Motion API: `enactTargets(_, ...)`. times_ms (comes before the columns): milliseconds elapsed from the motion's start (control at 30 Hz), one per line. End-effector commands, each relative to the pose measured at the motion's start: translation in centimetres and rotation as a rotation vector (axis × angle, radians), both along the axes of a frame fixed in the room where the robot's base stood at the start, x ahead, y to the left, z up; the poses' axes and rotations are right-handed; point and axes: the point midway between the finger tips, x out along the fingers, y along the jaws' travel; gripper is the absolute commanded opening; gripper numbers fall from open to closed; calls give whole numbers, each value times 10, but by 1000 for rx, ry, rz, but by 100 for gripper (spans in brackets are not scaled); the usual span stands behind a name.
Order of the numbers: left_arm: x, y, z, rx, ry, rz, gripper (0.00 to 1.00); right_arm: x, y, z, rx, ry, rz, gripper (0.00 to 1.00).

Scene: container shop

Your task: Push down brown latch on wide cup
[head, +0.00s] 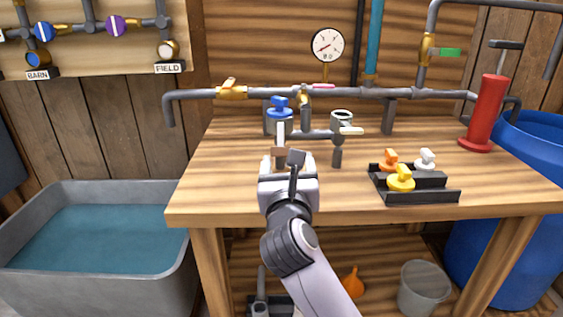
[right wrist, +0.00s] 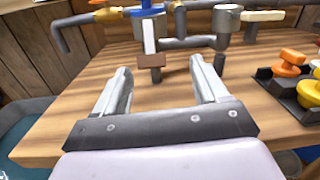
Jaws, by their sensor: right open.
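The brown latch (head: 281,150) is a small brown block at the lower end of a white bar (head: 281,132). The bar hangs below a grey cup (head: 279,117) with a blue valve knob on top, on the bench's pipework. In the right wrist view the brown latch (right wrist: 150,61) is ahead, between the fingers in the picture. My right gripper (head: 287,163) is open and empty in front of the latch, with no clear contact. It also shows in the right wrist view (right wrist: 159,72). My left gripper is not in view.
A second grey cup (head: 341,117) with a white lever (head: 350,131) stands to the right. A black tray (head: 440,196) holds orange, white and yellow knobs. A red cylinder (head: 483,115) stands at the bench's right. The wooden bench top (head: 225,188) is clear left of my gripper.

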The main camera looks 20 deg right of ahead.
Motion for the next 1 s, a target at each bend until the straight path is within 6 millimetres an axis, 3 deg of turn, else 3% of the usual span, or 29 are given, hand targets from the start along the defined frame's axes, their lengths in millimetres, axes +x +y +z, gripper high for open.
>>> enactTargets(200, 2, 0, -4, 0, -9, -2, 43, 8, 10, -4, 102, 22, 38, 72)
enactTargets(700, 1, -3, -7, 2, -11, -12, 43, 64, -6, -4, 99, 23, 37, 72)
enactTargets(1000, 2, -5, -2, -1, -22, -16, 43, 74, -9, -3, 100, 23, 38, 72)
